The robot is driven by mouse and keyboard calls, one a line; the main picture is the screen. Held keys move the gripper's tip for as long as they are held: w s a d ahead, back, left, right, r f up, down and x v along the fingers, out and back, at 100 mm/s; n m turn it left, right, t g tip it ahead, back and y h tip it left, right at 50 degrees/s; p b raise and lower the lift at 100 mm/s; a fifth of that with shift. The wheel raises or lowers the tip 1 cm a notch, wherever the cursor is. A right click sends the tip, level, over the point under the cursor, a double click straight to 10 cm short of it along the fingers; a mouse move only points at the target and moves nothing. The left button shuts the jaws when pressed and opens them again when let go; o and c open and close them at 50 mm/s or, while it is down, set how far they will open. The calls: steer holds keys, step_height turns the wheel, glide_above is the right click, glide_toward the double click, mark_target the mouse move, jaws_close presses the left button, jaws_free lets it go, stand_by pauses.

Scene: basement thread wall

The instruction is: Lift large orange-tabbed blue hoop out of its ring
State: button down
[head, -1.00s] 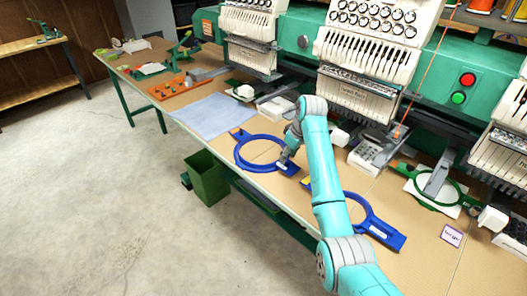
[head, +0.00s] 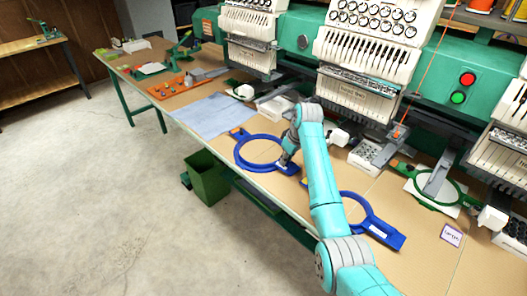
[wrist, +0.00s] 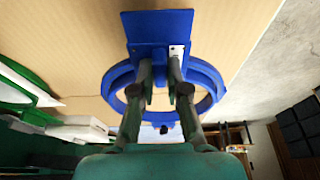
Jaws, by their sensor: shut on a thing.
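The large blue hoop (head: 238,156) with an orange tab (head: 238,133) at its far left lies at the table's front edge in the head view. Its flat plate with a white label points right, towards my arm. My gripper (head: 284,160) is down at that plate end. In the wrist view, my gripper (wrist: 162,72) is shut on the blue hoop (wrist: 112,83) near its broad plate (wrist: 160,28). Two nested blue rims show there. The fingers cover part of the hoop. I cannot tell whether the inner hoop is raised from its ring.
A second blue hoop (head: 385,233) lies right of my forearm, partly hidden. A grey-blue cloth (head: 215,115) lies to the left. Embroidery machine heads (head: 360,95) stand behind. A green hoop (head: 432,190) is at the right. A green bin (head: 208,178) stands below the table edge.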

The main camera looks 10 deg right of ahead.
steer(key=shift+r, duration=4.5)
